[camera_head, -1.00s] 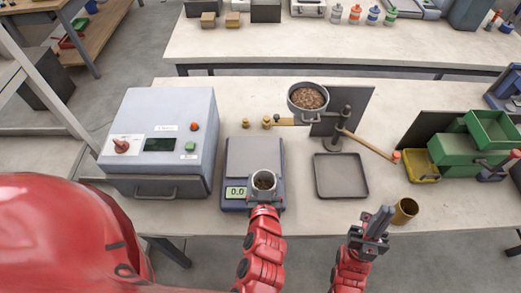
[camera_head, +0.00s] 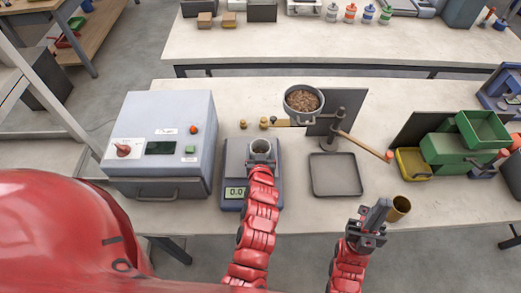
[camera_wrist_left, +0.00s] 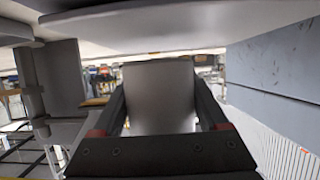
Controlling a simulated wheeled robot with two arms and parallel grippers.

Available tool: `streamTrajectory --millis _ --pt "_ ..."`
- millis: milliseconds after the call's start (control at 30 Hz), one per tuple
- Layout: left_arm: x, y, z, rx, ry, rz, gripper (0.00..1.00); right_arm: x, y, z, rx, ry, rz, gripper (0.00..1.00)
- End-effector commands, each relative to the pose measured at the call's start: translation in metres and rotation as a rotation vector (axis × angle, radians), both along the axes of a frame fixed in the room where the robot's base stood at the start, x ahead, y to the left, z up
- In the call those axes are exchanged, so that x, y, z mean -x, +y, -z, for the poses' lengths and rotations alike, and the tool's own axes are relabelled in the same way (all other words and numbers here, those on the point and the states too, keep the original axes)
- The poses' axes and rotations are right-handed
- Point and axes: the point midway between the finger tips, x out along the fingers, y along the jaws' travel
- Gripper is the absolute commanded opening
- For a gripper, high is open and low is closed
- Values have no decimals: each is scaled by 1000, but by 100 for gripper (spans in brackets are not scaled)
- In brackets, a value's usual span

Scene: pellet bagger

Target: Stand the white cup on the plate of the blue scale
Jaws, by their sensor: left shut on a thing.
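The white cup (camera_head: 261,146) is upright, seen from above with a dark interior; its contents are too small to tell. My left gripper (camera_head: 261,161) is shut on it, and the cup shows between the fingers in the left wrist view (camera_wrist_left: 158,97). The blue scale (camera_head: 234,204) stands below, with a grey plate (camera_head: 235,160) and a display reading about 0.0. The cup is over the far part of the plate; I cannot tell whether it touches it. My right gripper (camera_head: 372,217) is near the front edge beside a brass cup; its finger gap is unclear.
A grey control box (camera_head: 160,140) stands left of the scale. Small brass weights (camera_head: 264,122) sit behind it. A pan of brown pellets (camera_head: 303,101), a dark tray (camera_head: 336,175), the brass cup (camera_head: 399,208) and green bins (camera_head: 455,155) are to the right.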

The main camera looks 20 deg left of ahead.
Motion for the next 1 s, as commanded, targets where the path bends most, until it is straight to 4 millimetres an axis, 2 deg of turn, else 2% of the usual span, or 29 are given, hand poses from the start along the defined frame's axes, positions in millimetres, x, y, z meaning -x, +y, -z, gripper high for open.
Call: streamTrajectory --millis 33,133,433,1000 --pt "0 0 5 1 3 0 16 0 0 -6 0 0 0 0" --pt "0 1 15 0 2 -2 16 0 0 -8 0 0 0 0" --pt "0 -1 19 1 -4 1 16 0 0 -8 0 0 0 0" --pt "2 -1 37 0 7 3 16 0 0 11 0 0 0 0"
